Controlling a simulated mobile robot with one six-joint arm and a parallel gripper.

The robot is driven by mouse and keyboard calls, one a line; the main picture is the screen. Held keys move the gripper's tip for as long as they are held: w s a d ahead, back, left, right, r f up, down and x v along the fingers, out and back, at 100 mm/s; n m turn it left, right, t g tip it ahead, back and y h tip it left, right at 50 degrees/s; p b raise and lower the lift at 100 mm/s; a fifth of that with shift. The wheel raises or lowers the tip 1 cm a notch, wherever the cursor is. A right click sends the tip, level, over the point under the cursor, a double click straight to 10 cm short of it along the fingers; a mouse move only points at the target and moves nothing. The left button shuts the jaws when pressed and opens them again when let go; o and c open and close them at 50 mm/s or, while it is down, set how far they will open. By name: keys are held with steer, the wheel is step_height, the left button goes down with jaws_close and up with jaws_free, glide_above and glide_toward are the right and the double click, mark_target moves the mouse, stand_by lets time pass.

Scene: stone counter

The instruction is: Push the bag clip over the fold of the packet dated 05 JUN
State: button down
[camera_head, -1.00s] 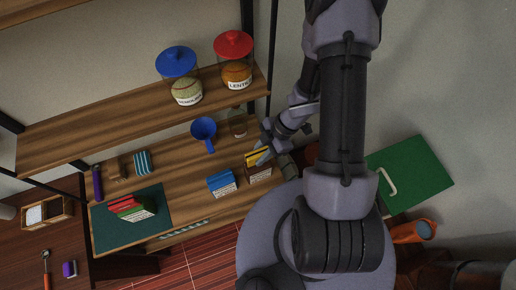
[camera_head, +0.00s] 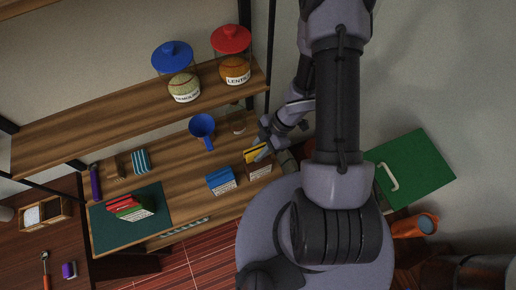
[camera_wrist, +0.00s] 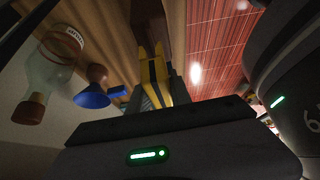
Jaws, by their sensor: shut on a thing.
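My gripper (camera_head: 262,152) is at the right end of the lower wooden surface, shut on a yellow piece that looks like the bag clip (camera_head: 254,154). In the wrist view the yellow clip (camera_wrist: 154,72), with a dark line along it, sits between the jaws of my gripper (camera_wrist: 165,92). A brown packet (camera_head: 258,171) with a pale label stands just under and in front of it; its brown side (camera_wrist: 150,18) shows beyond the clip. Whether the clip is over the fold cannot be told. A blue packet (camera_head: 221,182) stands to the left. No date is readable.
A blue funnel (camera_head: 202,127) and a clear bottle (camera_head: 237,122) stand behind the packets. Red and green packets (camera_head: 130,206) lie on a dark mat (camera_head: 103,232) at left. Two lidded jars (camera_head: 233,68) stand on the upper shelf (camera_head: 130,120).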

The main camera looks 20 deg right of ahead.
steer(key=shift+f+b, duration=1.15)
steer(key=shift+f, duration=1.2)
steer(key=c, duration=1.1)
jaws_free()
steer(key=p+v, duration=0.5)
steer(key=v, duration=1.2)
steer(key=shift+r, duration=0.2)
steer(key=shift+d, duration=0.1)
